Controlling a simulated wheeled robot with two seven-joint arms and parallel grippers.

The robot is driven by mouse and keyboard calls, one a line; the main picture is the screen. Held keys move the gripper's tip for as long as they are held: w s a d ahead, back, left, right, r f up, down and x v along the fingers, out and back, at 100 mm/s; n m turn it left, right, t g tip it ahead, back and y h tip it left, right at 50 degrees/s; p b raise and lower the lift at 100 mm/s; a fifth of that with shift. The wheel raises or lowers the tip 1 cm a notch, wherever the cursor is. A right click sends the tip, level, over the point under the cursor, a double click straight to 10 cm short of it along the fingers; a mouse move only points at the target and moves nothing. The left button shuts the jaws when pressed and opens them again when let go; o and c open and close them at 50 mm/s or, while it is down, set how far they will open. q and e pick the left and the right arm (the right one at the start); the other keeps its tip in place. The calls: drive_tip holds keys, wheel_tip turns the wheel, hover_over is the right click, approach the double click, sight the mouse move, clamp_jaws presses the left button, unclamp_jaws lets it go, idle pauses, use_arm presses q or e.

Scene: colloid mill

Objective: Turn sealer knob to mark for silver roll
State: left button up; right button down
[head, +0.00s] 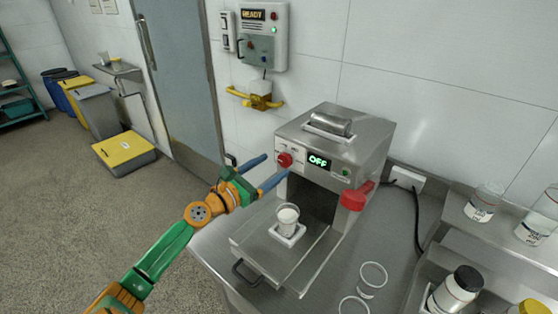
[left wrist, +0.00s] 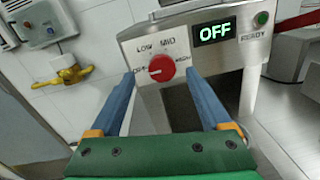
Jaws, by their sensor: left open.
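The sealer (head: 378,139) is a steel box on the bench with a lit green OFF display (head: 318,160). Its red knob (head: 285,159) is on the front panel left of the display. In the left wrist view the knob (left wrist: 161,68) has a white pointer toward the OFF mark at left; LOW, MID and a blurred right-hand mark surround it. A silver roll (head: 330,123) lies on top of the sealer. My left gripper (head: 277,165) is open, its blue fingers pointing at the panel, either side of the knob in the wrist view, apparently not touching it. My right gripper is not visible.
A cup on a small white pad (head: 290,238) stands on the sealer's pulled-out tray (head: 262,262). A red handle (head: 356,195) juts from the sealer's right side. Empty clear cups (head: 373,280) and jars (head: 455,290) stand right. A wall box (head: 262,36) hangs behind.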

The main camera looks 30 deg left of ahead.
sight(283, 161)
use_arm(q)
drive_tip(key=w, duration=0.3)
drive_tip(key=shift+w+d+f, duration=0.2)
drive_tip(key=shift+d+f, duration=0.05)
drive_tip(key=shift+d, duration=0.05)
drive_tip(key=shift+w+f, duration=0.1)
drive_tip(key=shift+w, duration=0.15)
drive_tip(key=shift+s, duration=0.25)
drive_tip(key=shift+c, duration=0.2)
drive_tip(key=shift+s, duration=0.15)
drive_tip(key=c, duration=0.3)
drive_tip(key=shift+r, duration=0.2)
clamp_jaws()
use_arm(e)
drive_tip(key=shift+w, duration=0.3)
